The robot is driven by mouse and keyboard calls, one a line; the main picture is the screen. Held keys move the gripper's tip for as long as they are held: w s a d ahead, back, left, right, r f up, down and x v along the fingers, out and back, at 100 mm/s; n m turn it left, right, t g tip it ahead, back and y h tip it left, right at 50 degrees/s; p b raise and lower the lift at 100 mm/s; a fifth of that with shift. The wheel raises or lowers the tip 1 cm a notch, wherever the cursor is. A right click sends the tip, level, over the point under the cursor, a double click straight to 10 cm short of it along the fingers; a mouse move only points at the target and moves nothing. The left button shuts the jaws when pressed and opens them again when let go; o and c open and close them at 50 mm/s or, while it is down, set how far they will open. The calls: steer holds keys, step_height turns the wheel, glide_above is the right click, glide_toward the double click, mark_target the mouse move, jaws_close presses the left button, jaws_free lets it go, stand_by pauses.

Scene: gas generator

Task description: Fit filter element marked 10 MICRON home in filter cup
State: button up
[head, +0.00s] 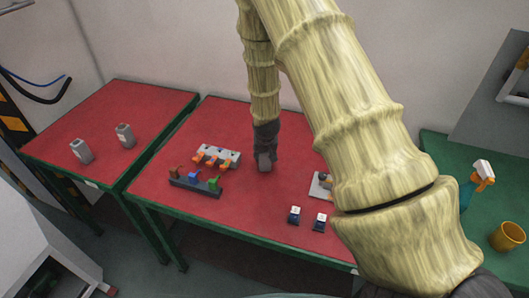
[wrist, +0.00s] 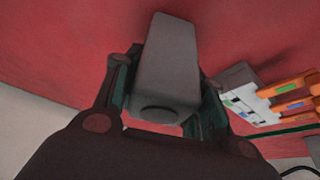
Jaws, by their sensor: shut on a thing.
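I cannot identify the filter cup with certainty.
A grey block with orange levers (head: 217,155) and a dark rack with brown, blue and green pieces (head: 196,185) are left of my gripper. A grey plate (head: 318,188) is partly hidden by my arm. Two grey canisters (head: 81,151) (head: 125,136) stand on the left table.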

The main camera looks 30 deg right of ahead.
steer(key=shift+f, duration=0.1)
steer(key=o, duration=1.2)
steer(key=shift+c, duration=0.2)
steer(key=shift+r, duration=0.2)
